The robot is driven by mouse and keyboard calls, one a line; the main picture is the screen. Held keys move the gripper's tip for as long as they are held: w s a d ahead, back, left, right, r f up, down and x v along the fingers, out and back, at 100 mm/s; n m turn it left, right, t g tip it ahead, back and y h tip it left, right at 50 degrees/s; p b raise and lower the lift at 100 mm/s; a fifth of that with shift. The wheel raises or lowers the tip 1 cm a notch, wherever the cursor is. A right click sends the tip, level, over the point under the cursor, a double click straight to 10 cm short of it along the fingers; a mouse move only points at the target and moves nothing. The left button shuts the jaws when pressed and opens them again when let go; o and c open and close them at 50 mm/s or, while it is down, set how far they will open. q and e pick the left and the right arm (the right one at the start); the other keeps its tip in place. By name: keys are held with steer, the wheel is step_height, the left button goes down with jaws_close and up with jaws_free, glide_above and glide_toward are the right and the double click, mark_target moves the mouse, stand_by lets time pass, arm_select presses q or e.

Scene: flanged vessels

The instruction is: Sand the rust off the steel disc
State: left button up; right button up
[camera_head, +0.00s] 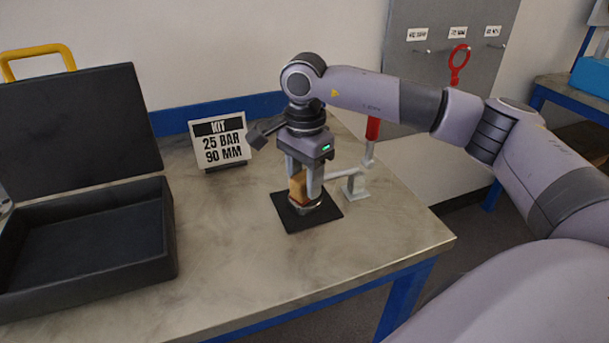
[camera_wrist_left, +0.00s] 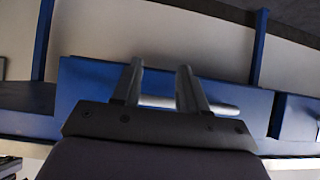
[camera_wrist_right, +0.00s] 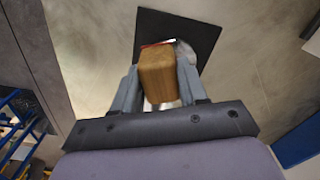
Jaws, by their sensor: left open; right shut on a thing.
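My right gripper (camera_head: 306,186) is shut on a wooden sanding block (camera_head: 297,187), over the black mat on the workbench. The block also shows between the fingers in the right wrist view (camera_wrist_right: 158,75), with a thin red edge at its far end. The steel disc (camera_head: 304,205) lies on the mat beneath the block and is mostly hidden by block and fingers. A bit of its pale metal rim shows in the right wrist view (camera_wrist_right: 186,54). Whether block and disc touch, and how much rust there is, I cannot tell. My left gripper (camera_wrist_left: 160,82) is open and empty, away from the bench top.
The black mat (camera_head: 329,208) lies on the workbench (camera_head: 230,265). A grey stand with a red-handled lever (camera_head: 372,130) is right of it. A sign (camera_head: 220,142) reads "KIT 25 BAR 90 MM". An open black case (camera_head: 85,240) stands left. The bench front is clear.

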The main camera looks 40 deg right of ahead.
steer(key=shift+f+b, duration=0.75)
steer(key=shift+f, duration=0.25)
stand_by(0.5)
steer(key=shift+w, duration=0.1)
steer(key=shift+w+d+r, duration=0.1)
steer(key=shift+w+d, duration=0.05)
steer(key=shift+w, duration=0.55)
steer(key=shift+w+d+r, duration=0.1)
steer(key=shift+w+d, duration=0.05)
steer(key=shift+w, duration=0.5)
steer(key=shift+w+d, duration=0.3)
steer(key=shift+w, duration=0.2)
steer(key=shift+f, duration=0.15)
steer(key=shift+s, duration=0.1)
